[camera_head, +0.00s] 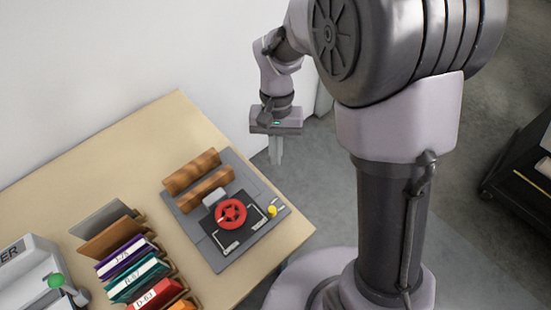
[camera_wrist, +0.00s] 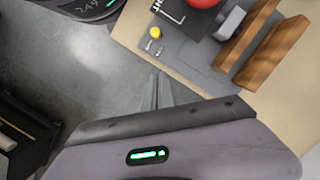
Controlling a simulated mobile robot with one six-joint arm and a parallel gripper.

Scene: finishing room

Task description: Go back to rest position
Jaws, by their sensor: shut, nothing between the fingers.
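My gripper (camera_head: 275,152) hangs pointing down past the far right edge of the table, over the grey floor. Its fingers are together with nothing between them. In the wrist view the closed fingers (camera_wrist: 158,90) show over the floor beside the table edge. The gripper is apart from the table and from everything on it.
A white wall (camera_head: 120,60) rises behind. A dark cart (camera_head: 520,170) stands right.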

